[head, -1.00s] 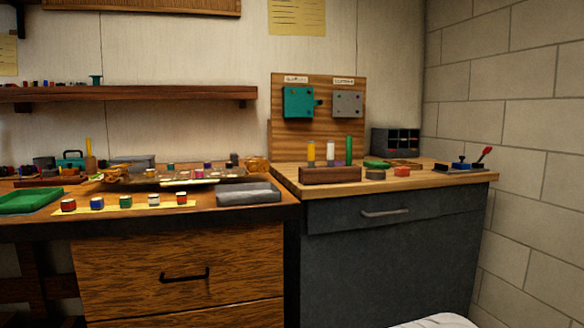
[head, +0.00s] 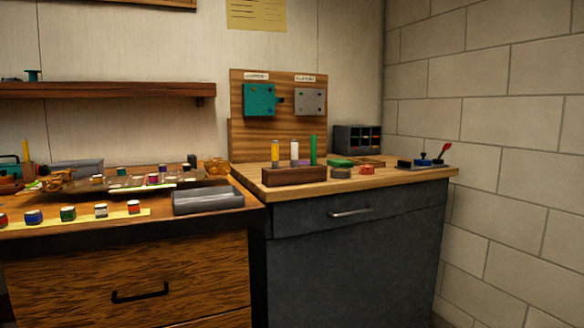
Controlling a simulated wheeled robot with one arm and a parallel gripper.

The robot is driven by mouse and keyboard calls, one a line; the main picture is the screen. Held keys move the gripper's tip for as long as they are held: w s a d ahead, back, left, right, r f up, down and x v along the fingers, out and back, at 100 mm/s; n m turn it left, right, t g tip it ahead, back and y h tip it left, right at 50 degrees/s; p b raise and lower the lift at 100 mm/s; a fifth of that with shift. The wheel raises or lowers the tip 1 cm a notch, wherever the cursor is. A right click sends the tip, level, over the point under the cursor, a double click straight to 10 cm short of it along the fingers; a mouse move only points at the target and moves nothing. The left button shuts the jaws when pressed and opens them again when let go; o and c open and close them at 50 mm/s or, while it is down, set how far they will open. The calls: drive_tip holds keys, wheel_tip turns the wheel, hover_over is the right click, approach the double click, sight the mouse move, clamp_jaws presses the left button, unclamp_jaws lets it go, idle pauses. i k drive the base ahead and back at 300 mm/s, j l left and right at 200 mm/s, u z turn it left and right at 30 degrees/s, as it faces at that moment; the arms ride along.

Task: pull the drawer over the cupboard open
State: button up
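The drawer over the cupboard (head: 300,219) is a dark grey front just under the light wooden top of the right-hand cabinet. It looks shut, flush with the front below. Its silver bar handle (head: 351,212) sits near the middle of the drawer front. The grey cupboard front (head: 350,265) is directly beneath it. My gripper is not in view.
A wooden drawer unit (head: 130,270) with a black handle stands at left. The worktop (head: 400,178) holds a brown block with upright tubes (head: 294,175), and small coloured items. A block wall (head: 510,170) closes the right side.

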sight(148, 285)
drive_tip(key=i+l+u, duration=0.25)
drive_tip(key=l+u, duration=0.3)
drive_tip(key=l, duration=0.15)
drive_tip(key=i+l+u, duration=0.25)
drive_tip(key=l, duration=0.15)
drive_tip(key=k, duration=0.1)
